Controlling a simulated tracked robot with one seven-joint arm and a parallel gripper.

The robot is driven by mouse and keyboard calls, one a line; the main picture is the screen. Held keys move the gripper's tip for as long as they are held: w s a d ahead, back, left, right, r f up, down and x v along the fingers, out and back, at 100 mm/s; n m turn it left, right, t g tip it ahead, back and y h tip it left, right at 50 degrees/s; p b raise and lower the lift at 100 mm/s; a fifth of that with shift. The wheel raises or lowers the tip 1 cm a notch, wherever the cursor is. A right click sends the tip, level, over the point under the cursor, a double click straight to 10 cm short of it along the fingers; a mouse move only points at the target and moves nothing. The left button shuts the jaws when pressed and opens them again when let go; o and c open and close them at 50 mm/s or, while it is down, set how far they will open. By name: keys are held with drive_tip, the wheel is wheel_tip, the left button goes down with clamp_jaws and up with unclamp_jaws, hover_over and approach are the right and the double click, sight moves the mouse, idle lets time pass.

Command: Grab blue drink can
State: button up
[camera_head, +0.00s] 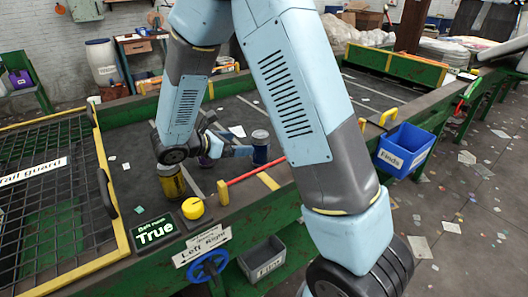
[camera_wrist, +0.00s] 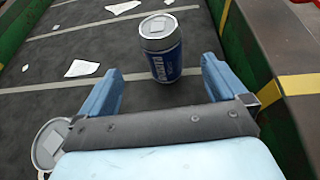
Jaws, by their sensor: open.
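The blue drink can (camera_wrist: 163,58) stands upright on the dark belt, with a silver top and white lettering. It also shows in the head view (camera_head: 260,148), to the right of my gripper (camera_head: 236,142). In the wrist view my gripper (camera_wrist: 160,88) has its two blue fingers spread apart. The can is just beyond the fingertips and lies between their lines, a little nearer the right finger. Nothing is between the fingers.
A yellow can (camera_head: 171,182) stands on the belt left of my gripper, and a purple can (camera_head: 209,150) is partly hidden by my arm. A red bar (camera_head: 257,172) runs along the belt's near edge. Paper scraps (camera_wrist: 82,68) lie on the belt. A blue bin (camera_head: 404,149) hangs outside.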

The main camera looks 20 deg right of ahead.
sight(263, 141)
drive_tip(key=x, duration=1.2)
drive_tip(key=shift+w+d, duration=0.1)
drive_tip(key=shift+w, duration=0.1)
drive_tip(key=shift+c, duration=0.5)
drive_tip(key=shift+r, duration=0.1)
drive_tip(key=c, duration=0.9)
